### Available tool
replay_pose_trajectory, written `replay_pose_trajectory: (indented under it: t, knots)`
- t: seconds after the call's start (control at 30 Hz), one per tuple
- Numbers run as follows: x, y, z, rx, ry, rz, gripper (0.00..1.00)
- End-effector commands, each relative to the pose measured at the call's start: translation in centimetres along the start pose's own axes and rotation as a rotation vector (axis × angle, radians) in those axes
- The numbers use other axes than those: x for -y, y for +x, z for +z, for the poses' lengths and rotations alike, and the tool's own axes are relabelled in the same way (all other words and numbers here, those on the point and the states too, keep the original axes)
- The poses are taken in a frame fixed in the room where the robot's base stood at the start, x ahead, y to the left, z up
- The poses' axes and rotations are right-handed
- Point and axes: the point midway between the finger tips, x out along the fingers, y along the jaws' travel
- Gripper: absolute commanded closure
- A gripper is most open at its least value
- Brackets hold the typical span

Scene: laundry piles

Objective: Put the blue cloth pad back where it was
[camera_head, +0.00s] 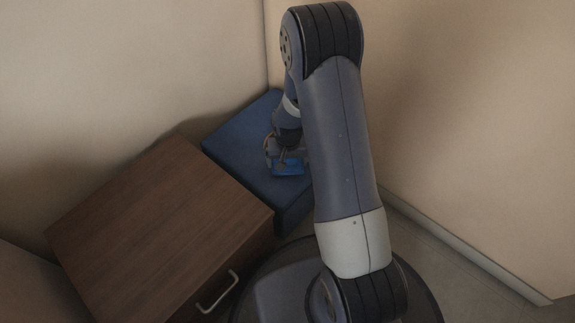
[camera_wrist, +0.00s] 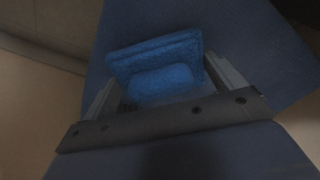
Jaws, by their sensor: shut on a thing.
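The blue cloth pad (camera_head: 289,168) shows under my gripper (camera_head: 287,158) in the head view, at the dark blue block-like surface (camera_head: 240,143). In the wrist view the bright blue pad (camera_wrist: 155,60) sits between the two fingers of my gripper (camera_wrist: 165,85), with a rounded fold nearer the camera. My gripper is shut on the pad. The dark blue surface (camera_wrist: 255,50) lies behind the pad in the wrist view. I cannot tell whether the pad touches it.
A brown wooden cabinet (camera_head: 160,230) with a metal handle (camera_head: 217,292) stands left of the blue surface. Beige walls (camera_head: 470,110) meet in the corner behind. My arm hides the right part of the blue surface. Some floor (camera_head: 450,270) is bare at the lower right.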

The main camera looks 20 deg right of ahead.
Motion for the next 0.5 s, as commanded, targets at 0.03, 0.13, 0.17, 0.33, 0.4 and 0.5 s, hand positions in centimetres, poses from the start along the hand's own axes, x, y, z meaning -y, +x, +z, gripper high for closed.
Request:
replay_pose_trajectory:
  t: [0.03,0.13,0.17,0.33,0.4,0.5]
  knots:
    - [-0.01,1.13,0.17,0.002,0.0,0.0,0.31]
    - [-0.01,1.41,0.19,0.001,0.0,0.0,0.31]
    - [0.0,1.33,0.16,0.0,0.0,0.0,0.31]
    - [0.0,1.29,0.16,0.0,0.0,0.0,0.31]
    - [0.0,1.56,0.2,0.001,0.0,0.0,0.31]
    - [0.0,1.55,0.19,0.0,0.0,0.0,0.06]
